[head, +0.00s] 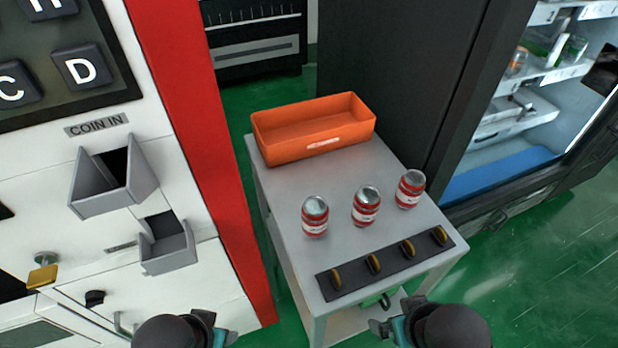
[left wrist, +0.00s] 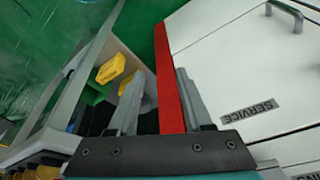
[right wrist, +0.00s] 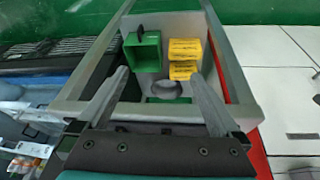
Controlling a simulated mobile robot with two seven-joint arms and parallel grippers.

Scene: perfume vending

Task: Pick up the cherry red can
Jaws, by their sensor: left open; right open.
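Three cans with silver tops and red-and-white bodies stand upright in a slanted row on a grey table (head: 285,200) in the head view: a left can (head: 315,217), a middle can (head: 366,207) and a right can (head: 410,189). They look alike, and I cannot tell from their labels which is cherry red. My left gripper (head: 212,328) is low in the head view, left of the table, and open in the left wrist view (left wrist: 158,76). My right gripper (head: 393,318) is by the table's front edge, and open in the right wrist view (right wrist: 158,76). Both are empty and apart from the cans.
An orange bin (head: 315,135) stands at the table's back. A dark strip (head: 390,263) with several gold coins lies in front of the cans. A vending machine (head: 200,140) is on the left, an open fridge (head: 530,120) on the right. Yellow and green boxes (right wrist: 142,52) sit below the tabletop.

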